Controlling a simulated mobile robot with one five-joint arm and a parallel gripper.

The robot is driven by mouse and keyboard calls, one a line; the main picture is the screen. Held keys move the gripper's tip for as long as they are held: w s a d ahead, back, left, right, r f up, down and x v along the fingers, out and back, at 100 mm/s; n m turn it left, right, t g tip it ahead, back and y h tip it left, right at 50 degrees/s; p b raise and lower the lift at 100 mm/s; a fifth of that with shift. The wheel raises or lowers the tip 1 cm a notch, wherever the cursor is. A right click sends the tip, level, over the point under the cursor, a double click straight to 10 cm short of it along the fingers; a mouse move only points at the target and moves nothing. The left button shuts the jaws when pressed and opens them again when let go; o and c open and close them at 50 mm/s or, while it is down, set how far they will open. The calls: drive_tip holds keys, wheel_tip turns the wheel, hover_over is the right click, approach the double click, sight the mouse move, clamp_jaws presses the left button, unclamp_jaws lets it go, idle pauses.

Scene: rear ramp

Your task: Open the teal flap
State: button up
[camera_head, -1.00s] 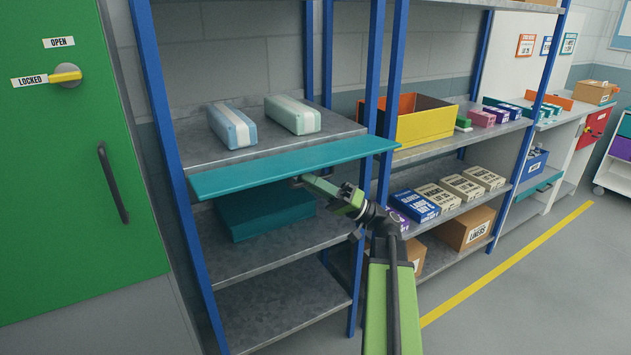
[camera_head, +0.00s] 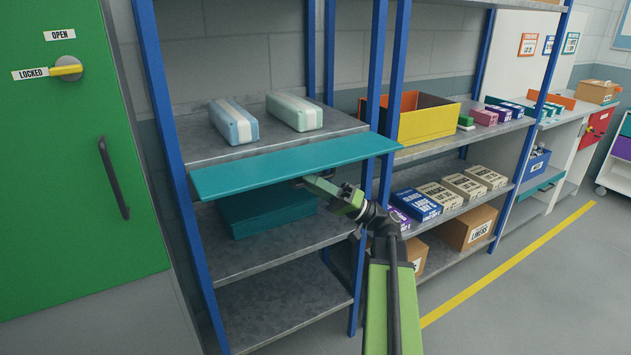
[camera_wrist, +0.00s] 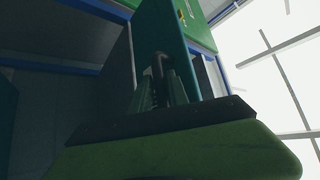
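The teal flap (camera_head: 295,165) is a long panel across the left shelf bay. It stands raised and sticks out from the shelf, close to level. Its underside shows in the wrist view (camera_wrist: 163,28). A dark handle (camera_wrist: 157,66) on the flap lies between my fingers. My gripper (camera_head: 300,182) is under the flap near its middle, and its fingers (camera_wrist: 161,88) look closed on the handle. The fingertip contact is partly hidden in the head view. Below the flap, a dark teal box (camera_head: 265,210) sits in the uncovered compartment.
Two wrapped packs (camera_head: 293,113) lie on the shelf above the flap. Blue uprights (camera_head: 168,120) frame the bay. A yellow bin (camera_head: 427,124) and cartons (camera_head: 465,187) fill the bay to the right. A green door (camera_head: 65,200) is at left. Floor at right is clear.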

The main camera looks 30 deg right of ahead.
drive_tip(key=shift+d+f, duration=0.1)
drive_tip(key=shift+d, duration=0.05)
drive_tip(key=b+v, duration=0.9)
drive_tip(key=v, duration=0.8)
drive_tip(key=shift+f, duration=0.15)
